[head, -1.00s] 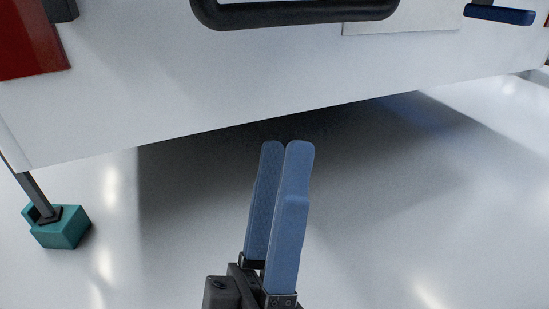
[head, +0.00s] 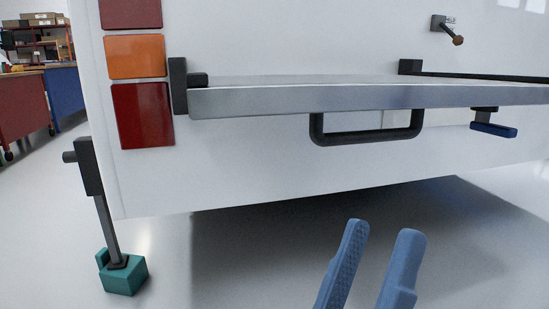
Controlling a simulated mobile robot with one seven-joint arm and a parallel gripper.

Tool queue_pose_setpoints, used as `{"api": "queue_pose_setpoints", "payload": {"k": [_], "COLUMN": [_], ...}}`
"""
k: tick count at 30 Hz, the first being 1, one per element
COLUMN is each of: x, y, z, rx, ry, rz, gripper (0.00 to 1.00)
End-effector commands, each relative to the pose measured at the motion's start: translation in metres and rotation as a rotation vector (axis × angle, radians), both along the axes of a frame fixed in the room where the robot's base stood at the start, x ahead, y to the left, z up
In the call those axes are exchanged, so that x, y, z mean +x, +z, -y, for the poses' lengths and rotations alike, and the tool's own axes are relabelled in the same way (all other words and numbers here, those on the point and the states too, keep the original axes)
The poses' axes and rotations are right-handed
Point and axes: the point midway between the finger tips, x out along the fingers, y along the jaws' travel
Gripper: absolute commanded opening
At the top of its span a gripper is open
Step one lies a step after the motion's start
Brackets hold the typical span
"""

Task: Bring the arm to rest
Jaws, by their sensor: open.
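My gripper (head: 377,240) shows at the bottom of the head view, right of the middle. Its two blue fingers point up and stand apart with nothing between them, so it is open and empty. The wrist and the rest of my arm are below the picture. The fingers appear in front of the shadowed floor under the motorhome's white rear wall (head: 250,175) and touch nothing that I can see.
A grey shelf (head: 350,97) juts from the wall, with a black handle (head: 368,137) below it and a blue-handled lever (head: 493,130) at right. A support leg stands on a teal block (head: 124,277) at left. Workshop cabinets (head: 22,102) stand far left.

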Motion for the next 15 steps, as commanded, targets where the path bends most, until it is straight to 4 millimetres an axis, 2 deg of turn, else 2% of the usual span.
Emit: {"api": "queue_pose_setpoints", "payload": {"k": [1, 5, 9, 15], "x": [0.001, 0.007, 0.018, 0.036], "y": [0.026, 0.07, 0.125, 0.207], "z": [0.005, 0.019, 0.029, 0.025], "rx": [0.042, 0.167, 0.308, 0.456], "ry": [0.017, 0.084, 0.197, 0.41], "rz": [0.016, 0.049, 0.081, 0.105], "gripper": [0.52, 0.52, 0.52, 0.52]}}
